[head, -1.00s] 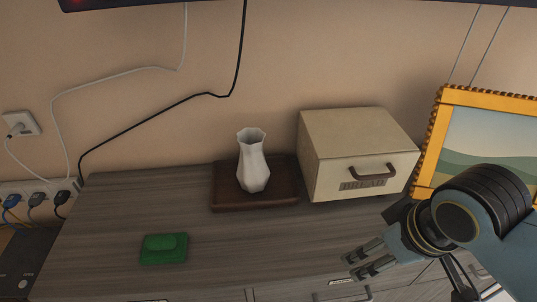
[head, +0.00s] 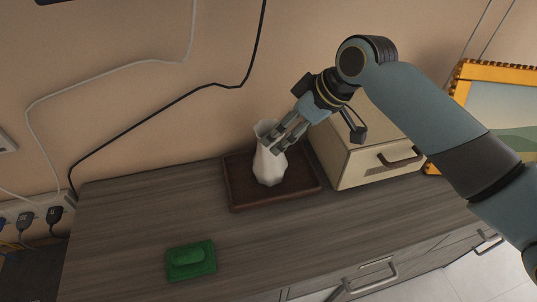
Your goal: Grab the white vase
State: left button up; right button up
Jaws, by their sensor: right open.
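The white vase (head: 268,168) stands upright on a dark brown tray (head: 238,197) on the wooden dresser. It has a faceted body and an open, wavy rim. My right gripper (head: 282,145) comes from the upper right, with its fingers open at the vase's neck and upper right side. The fingers overlap the vase in the picture, and I cannot tell whether they touch it. My left gripper is not in view.
A cream bread box (head: 354,168) stands right of the tray, partly behind my right arm. A green dish (head: 191,261) lies at the front left. A gold-framed picture (head: 505,100) leans at the right. Black and white cables hang along the wall.

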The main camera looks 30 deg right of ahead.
aim_at(270, 155)
jog(key=x, duration=0.4)
jog(key=shift+w+a+p, duration=0.4)
jog(key=shift+a, duration=0.05)
jog(key=shift+w+a+f, duration=0.1)
jog(key=shift+w+f, duration=0.2)
jog(key=shift+f, duration=0.25)
jog(key=c, duration=0.6)
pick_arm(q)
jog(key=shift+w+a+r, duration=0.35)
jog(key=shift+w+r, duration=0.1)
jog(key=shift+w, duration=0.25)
pick_arm(e)
jog(key=shift+r, duration=0.1)
jog(key=c, duration=1.2)
